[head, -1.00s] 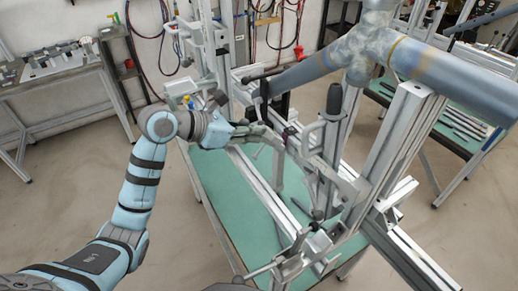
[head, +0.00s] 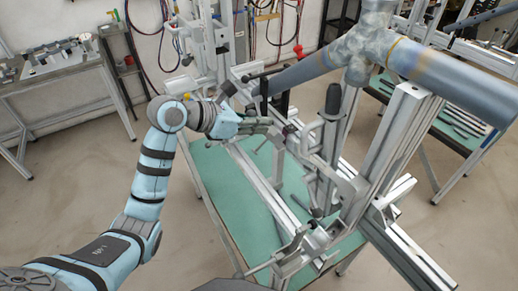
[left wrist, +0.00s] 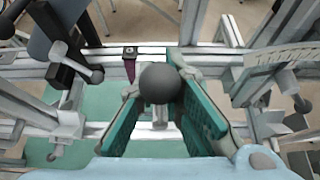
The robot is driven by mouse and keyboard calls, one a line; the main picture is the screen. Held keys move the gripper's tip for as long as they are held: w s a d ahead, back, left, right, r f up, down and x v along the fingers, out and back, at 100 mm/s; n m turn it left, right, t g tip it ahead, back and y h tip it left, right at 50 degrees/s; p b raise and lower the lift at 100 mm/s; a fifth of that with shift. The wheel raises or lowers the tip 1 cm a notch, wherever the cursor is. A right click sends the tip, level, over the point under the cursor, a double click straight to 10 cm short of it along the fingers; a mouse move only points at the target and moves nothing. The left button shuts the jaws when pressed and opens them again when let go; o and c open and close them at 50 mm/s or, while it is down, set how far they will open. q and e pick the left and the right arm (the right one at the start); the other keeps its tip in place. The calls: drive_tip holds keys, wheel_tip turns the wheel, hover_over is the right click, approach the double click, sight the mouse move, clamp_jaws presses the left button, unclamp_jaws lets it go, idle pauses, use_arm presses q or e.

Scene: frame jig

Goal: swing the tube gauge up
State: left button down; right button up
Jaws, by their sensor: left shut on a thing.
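My left gripper (head: 268,125) reaches in from the left over the frame jig (head: 262,190). In the left wrist view its two green-padded fingers (left wrist: 160,92) are shut around a dark round ball knob (left wrist: 160,82). The knob stands between the pads, above a pale metal fitting. I take it for the tube gauge's handle, but the gauge's body is not clearly told apart from the jig rails. The grey steel tube (head: 425,66) with its welded joint lies across the jig at the upper right. My right gripper is not in view.
A black upright clamp handle (head: 333,99) stands just right of my left gripper. Metal posts (head: 390,140) and rails crowd the right side. The green table top (head: 213,180) is bare left of the rails. A grey workbench (head: 60,85) stands far left.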

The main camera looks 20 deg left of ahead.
use_arm(q)
drive_tip(key=shift+w+d+r+p, duration=0.35)
drive_tip(key=shift+w+d+r, duration=0.25)
drive_tip(key=shift+r, duration=0.1)
drive_tip(key=shift+w, duration=0.15)
drive_tip(key=shift+d, duration=0.1)
drive_tip(key=shift+w+d+r, duration=0.3)
drive_tip(key=shift+w+d, duration=0.1)
drive_tip(key=shift+w, duration=0.05)
drive_tip(key=shift+w+d, duration=0.3)
drive_tip(key=shift+w, duration=0.05)
drive_tip(key=shift+w+d, duration=0.1)
drive_tip(key=shift+w+d+r, duration=0.1)
drive_tip(key=shift+w+d, duration=0.55)
drive_tip(key=shift+w, duration=0.05)
